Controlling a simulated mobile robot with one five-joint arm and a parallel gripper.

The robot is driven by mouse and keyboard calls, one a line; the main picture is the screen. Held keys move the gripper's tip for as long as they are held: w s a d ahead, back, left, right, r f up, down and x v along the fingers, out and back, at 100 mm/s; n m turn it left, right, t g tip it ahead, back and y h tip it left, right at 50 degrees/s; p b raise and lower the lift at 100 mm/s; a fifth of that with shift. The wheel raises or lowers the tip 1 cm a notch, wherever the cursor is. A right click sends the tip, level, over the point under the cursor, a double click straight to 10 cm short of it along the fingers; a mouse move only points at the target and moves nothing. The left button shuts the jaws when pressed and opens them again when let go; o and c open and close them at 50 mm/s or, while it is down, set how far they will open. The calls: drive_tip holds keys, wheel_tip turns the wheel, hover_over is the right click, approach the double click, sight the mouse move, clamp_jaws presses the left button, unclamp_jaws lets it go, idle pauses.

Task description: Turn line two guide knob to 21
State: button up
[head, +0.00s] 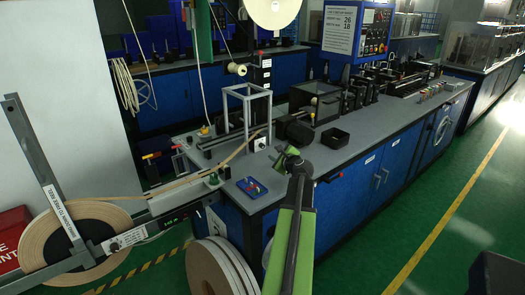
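My green arm rises from the bottom of the head view. My gripper (284,158) is a small dark shape at its far end, over the front edge of the grey bench top (225,173); its fingers are too small to tell open or shut. A white plate with a dark knob (260,144) stands on the bench beyond and left of the gripper, apart from it in the picture. Another white dial plate with a dark knob (112,246) is by the tape reel at lower left. I cannot read either scale or tell which belongs to line two.
A tan tape reel (62,226) feeds a strip up to the bench. A small blue tray (251,187) and a black bin (334,138) sit on the bench. Open green floor (410,205) lies to the right.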

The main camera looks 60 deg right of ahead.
sight(263, 147)
drive_tip(key=b+x, duration=0.3)
drive_tip(key=x, duration=1)
drive_tip(key=shift+d, duration=0.1)
clamp_jaws()
